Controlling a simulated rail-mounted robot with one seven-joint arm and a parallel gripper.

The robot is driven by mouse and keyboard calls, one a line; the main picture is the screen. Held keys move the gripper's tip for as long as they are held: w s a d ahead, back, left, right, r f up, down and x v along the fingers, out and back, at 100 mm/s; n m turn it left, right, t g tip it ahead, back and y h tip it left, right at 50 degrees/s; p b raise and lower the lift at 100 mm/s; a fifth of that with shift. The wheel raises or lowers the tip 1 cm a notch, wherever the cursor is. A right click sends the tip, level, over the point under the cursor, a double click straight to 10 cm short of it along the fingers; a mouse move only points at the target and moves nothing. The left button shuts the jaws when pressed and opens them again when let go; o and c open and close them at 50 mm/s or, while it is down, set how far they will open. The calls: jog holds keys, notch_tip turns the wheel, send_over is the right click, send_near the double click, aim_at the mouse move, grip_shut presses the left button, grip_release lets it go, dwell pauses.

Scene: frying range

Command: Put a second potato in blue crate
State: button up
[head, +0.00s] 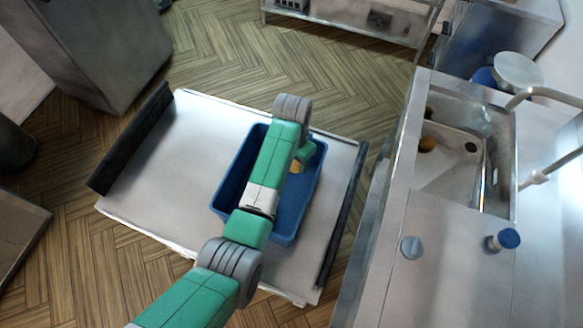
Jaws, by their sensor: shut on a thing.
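The blue crate (282,238) stands on the pale metal table, partly covered by my arm. A yellowish-brown potato (296,167) shows in part beside my arm, over the crate's interior. I cannot tell whether it lies in the crate or is held above it. My forearm reaches over the crate and its end bends down there; my gripper's fingers are hidden behind it. In the sink at the right, one potato (428,145) lies near the left wall, and another brownish piece (429,111) shows in part at the far left corner.
The metal table (150,190) has dark raised edges at its left and right and bare room left of the crate. The sink counter (385,250) stands to the right, with a tap (545,95) and a blue-topped knob or container (506,239). A grey cabinet is at upper left.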

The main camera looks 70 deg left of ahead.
aim_at(295, 167)
jog(key=shift+w+f, duration=0.1)
jog(key=shift+f, duration=2.15)
jog(key=shift+f, duration=0.2)
jog(key=o, duration=1)
jog(key=shift+r, duration=0.15)
jog(key=r, duration=1.2)
jog(key=shift+a, duration=0.2)
